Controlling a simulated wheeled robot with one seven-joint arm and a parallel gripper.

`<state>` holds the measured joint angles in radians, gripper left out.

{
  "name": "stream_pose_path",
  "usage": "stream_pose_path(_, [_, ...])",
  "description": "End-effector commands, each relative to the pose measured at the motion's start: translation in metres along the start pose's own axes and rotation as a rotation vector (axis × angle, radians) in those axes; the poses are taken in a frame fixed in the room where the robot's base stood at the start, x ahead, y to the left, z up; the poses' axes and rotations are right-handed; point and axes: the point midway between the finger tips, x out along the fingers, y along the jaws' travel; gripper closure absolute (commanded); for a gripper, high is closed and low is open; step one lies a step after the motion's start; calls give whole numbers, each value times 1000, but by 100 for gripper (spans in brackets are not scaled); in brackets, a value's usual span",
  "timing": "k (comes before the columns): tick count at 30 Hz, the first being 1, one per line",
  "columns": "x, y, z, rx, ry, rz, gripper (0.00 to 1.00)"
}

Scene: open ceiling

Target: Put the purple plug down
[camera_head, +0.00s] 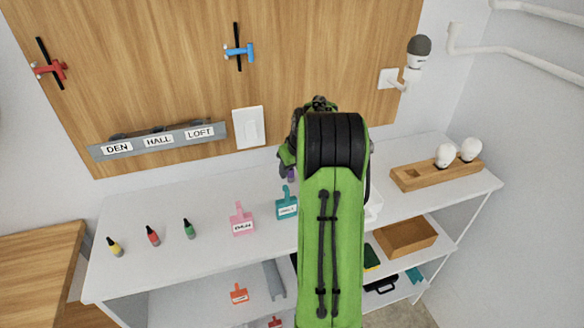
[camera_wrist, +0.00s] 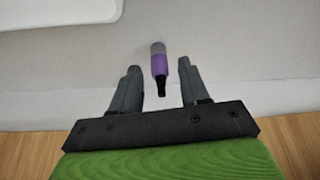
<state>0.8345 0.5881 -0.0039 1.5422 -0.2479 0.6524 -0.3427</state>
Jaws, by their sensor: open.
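The purple plug (camera_wrist: 159,66) has a purple body, a grey end and a black tip. In the wrist view it is between the two spread fingers of my gripper (camera_wrist: 158,72), with a visible gap on each side. Its grey end is toward the white top and its black tip is toward me; it appears to stand there, though contact at its base is hard to see. In the head view only a bit of purple (camera_head: 291,174) shows beside my green arm, which hides most of the gripper.
Yellow (camera_head: 115,246), red (camera_head: 152,236) and green (camera_head: 189,229) plugs stand on the white tabletop (camera_head: 150,195) at left. Pink (camera_head: 241,219) and teal (camera_head: 287,205) tagged items are nearer my arm. A wooden block (camera_head: 420,180) with white bulbs stands at right. The back left top is clear.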

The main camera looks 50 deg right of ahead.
Motion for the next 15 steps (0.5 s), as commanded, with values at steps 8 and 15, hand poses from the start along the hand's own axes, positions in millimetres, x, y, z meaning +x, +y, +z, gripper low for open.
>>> stream_pose_path(8, [-51,1,-3,1,5,4,55])
stream_pose_path(15, [-108,1,-2,2,2,3,55])
